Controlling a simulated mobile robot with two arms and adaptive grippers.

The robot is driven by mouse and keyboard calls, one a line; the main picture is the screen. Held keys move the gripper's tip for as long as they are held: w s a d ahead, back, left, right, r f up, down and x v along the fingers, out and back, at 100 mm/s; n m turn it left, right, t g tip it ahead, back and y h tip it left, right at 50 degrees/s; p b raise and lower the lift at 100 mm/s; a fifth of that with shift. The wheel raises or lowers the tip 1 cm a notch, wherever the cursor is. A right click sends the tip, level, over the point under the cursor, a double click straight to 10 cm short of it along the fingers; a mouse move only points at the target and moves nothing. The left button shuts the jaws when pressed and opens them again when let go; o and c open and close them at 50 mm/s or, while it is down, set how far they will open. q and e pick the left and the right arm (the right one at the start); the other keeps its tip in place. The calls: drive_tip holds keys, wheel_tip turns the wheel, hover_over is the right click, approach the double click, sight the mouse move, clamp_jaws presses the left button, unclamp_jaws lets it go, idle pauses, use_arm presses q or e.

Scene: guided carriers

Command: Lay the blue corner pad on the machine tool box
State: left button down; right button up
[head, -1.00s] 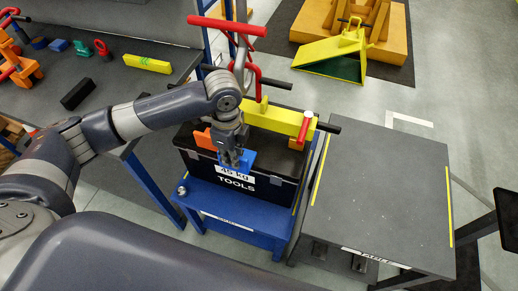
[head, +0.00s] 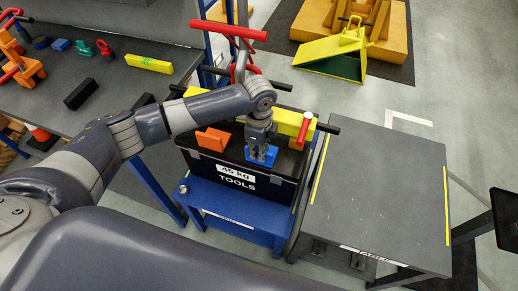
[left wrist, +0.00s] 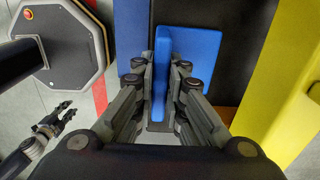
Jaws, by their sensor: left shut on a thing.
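The blue corner pad (head: 261,157) is an L-shaped piece held in my left gripper (head: 260,145), over the right part of the black machine tool box (head: 237,163) near its front edge. In the left wrist view, my left gripper (left wrist: 160,75) is shut on the pad's upright plate, and its flat plate (left wrist: 200,55) spreads to the right over the black lid (left wrist: 245,62). I cannot tell whether the pad touches the lid. My right gripper (left wrist: 68,115) shows only in the left wrist view, low at the left, with its fingers apart and empty.
An orange corner piece (head: 213,139) stands on the box, left of the pad. A yellow beam (head: 287,120) with a red handle runs along behind. The box stands on a blue carrier (head: 232,203). A grey table (head: 381,190) on the right is bare.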

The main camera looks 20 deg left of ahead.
use_arm(q)
drive_tip(key=shift+f, duration=0.1)
drive_tip(key=c, duration=1.8)
unclamp_jaws()
drive_tip(key=shift+o, duration=0.7)
wheel_tip(320, 180, up, 8)
drive_tip(key=shift+f+b, duration=0.1)
drive_tip(key=shift+b, duration=0.35)
